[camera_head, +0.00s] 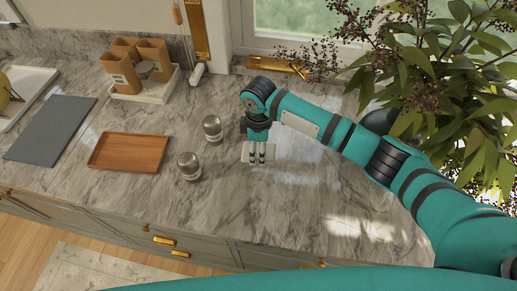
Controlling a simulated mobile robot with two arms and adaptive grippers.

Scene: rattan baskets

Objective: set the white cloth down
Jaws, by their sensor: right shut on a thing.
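My right gripper (259,154) points down over the middle of the marble counter, its arm reaching in from the right. It is shut on the white cloth (245,153), a small pale piece that shows around the fingertips. The fingers hide part of the cloth. I cannot tell whether the cloth touches the counter. My left gripper is not in view.
Two glass jars (188,165) (212,128) stand just left of the gripper. A wooden tray (129,152) and a grey slab (50,129) lie farther left. A leafy plant (455,90) fills the right. The counter (290,205) in front of the gripper is clear.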

